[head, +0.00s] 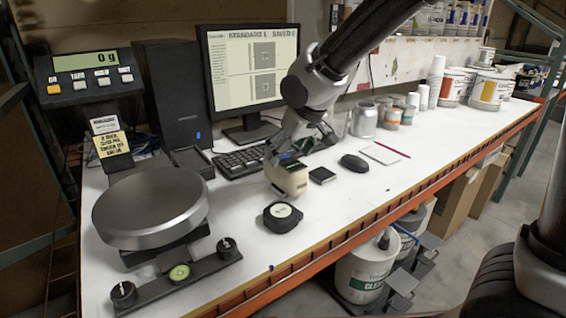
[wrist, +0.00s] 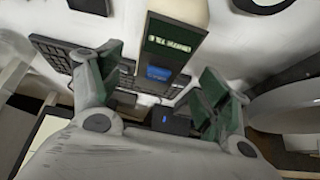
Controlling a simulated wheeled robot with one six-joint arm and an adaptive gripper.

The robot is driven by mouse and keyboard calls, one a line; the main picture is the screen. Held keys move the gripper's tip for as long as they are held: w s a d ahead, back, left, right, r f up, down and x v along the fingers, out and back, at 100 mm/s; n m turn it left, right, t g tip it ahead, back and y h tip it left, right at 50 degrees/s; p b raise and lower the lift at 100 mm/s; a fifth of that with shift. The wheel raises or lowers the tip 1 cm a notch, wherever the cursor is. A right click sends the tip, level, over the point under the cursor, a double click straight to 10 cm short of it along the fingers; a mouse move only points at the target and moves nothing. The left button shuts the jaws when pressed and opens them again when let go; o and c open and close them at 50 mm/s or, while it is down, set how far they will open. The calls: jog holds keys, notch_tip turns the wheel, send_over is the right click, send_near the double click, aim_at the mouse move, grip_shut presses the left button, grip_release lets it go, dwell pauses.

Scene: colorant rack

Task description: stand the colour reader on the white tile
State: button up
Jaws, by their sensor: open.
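The colour reader (head: 288,178) is a cream, rounded block standing on the white bench. In the wrist view the reader (wrist: 168,45) shows a dark face with a green label and a blue screen. My gripper (head: 286,157) is directly over it, pointing down. In the wrist view my gripper (wrist: 162,78) is open, with one finger to each side of the reader; I cannot tell if either touches. A round black holder with a pale disc on top (head: 282,214), seemingly the white tile, lies in front of the reader, apart from it. Its edge shows in the wrist view (wrist: 262,4).
A small black block (head: 322,175) and a mouse (head: 354,163) lie right of the reader. The keyboard (head: 240,162) and monitor (head: 250,75) are behind. A scale with a round pan (head: 150,205) stands left. Bench in front of the mouse is clear.

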jog(key=v, duration=0.5)
jog(key=shift+r, duration=0.15)
jog(key=shift+d, duration=0.4)
jog(key=s+d+r+m+h, duration=0.1)
jog(key=s+d+r+m, duration=0.1)
jog(key=d, duration=0.6)
jog(key=s+d+r+m+h, duration=0.1)
jog(key=s+d, duration=0.1)
jog(key=d, duration=0.7)
jog(key=s+d+m+h, duration=0.1)
jog(key=s+d+m, duration=0.2)
jog(key=s+d, duration=1.2)
jog(key=shift+s+f+m+g, duration=0.4)
jog(key=shift+s, duration=0.3)
